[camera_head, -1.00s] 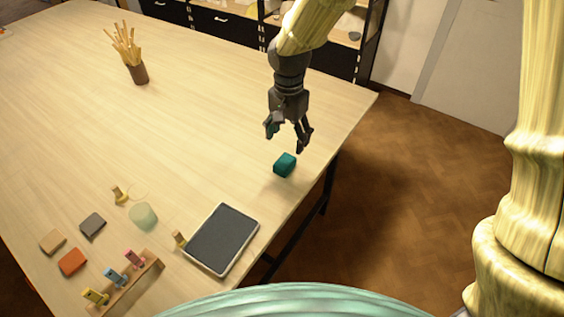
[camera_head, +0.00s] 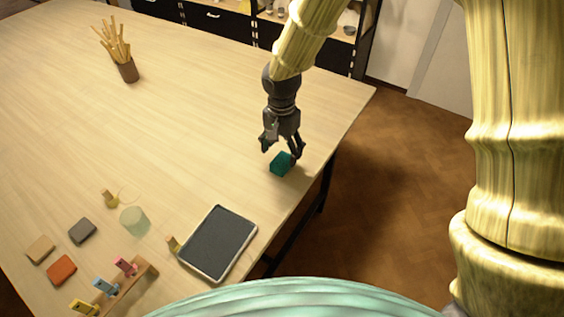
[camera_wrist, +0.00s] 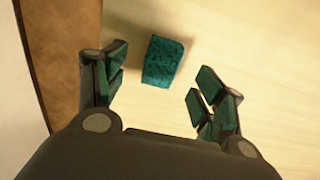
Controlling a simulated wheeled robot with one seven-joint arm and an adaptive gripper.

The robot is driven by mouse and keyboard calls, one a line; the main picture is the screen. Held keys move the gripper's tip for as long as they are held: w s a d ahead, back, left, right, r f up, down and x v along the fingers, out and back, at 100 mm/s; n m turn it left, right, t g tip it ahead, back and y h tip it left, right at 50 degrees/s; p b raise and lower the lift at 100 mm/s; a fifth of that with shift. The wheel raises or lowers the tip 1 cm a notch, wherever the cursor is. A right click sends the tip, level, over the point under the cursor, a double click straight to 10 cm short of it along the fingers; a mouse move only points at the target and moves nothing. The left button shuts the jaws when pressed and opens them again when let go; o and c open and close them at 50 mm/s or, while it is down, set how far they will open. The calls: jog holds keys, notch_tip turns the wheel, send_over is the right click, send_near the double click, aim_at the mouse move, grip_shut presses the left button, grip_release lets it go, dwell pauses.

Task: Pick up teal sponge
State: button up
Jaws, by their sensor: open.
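The teal sponge (camera_head: 280,164) is a small block lying on the wooden table (camera_head: 180,120) near its right edge. In the wrist view the sponge (camera_wrist: 162,61) lies ahead of my fingers, between their lines and a little nearer the left one. My gripper (camera_head: 283,153) points down at the sponge, with one finger overlapping its right side in the head view. In the wrist view my gripper (camera_wrist: 157,88) is open, with nothing between the fingertips. I cannot tell whether a finger touches the sponge.
A dark framed tablet (camera_head: 217,243) lies nearer me. Left of it are a translucent green cup (camera_head: 134,220), orange (camera_head: 61,269) and grey blocks (camera_head: 82,231), and a wooden rack (camera_head: 130,286) with coloured pieces. A brown pot of sticks (camera_head: 128,71) stands far left. The table around the sponge is clear.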

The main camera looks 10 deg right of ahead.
aim_at(282, 159)
jog(key=shift+w+f+p, duration=0.25)
jog(key=shift+f+p, duration=0.65)
jog(key=shift+f, duration=0.4)
jog(key=shift+f+p, duration=0.4)
jog(key=shift+f, duration=1)
jog(key=c, duration=0.9)
